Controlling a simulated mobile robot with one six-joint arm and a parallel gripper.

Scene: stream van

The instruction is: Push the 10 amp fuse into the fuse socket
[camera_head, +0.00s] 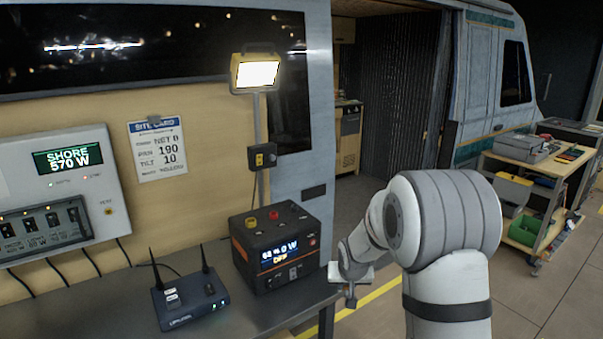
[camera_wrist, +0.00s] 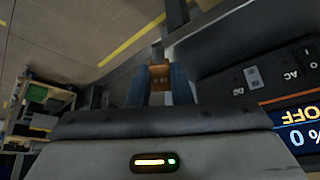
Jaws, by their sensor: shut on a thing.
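My gripper (camera_head: 351,292) hangs just right of the power station (camera_head: 284,250), near the end of the grey bench. In the wrist view my gripper (camera_wrist: 158,85) has its two fingers closed on a small orange-brown piece (camera_wrist: 159,72), which I take to be the 10 amp fuse. The fuse is too small to make out in the head view. The power station front (camera_wrist: 250,82) lies right of the fingers in the wrist view, with its display reading OFF upside down. I cannot make out the fuse socket in either view.
A router (camera_head: 188,299) with two antennas stands on the bench (camera_head: 240,318) left of the power station. A lit lamp (camera_head: 257,72) rises behind it. A shore-power panel (camera_head: 62,190) is on the left wall. A cart (camera_head: 530,185) stands far right; the floor between is open.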

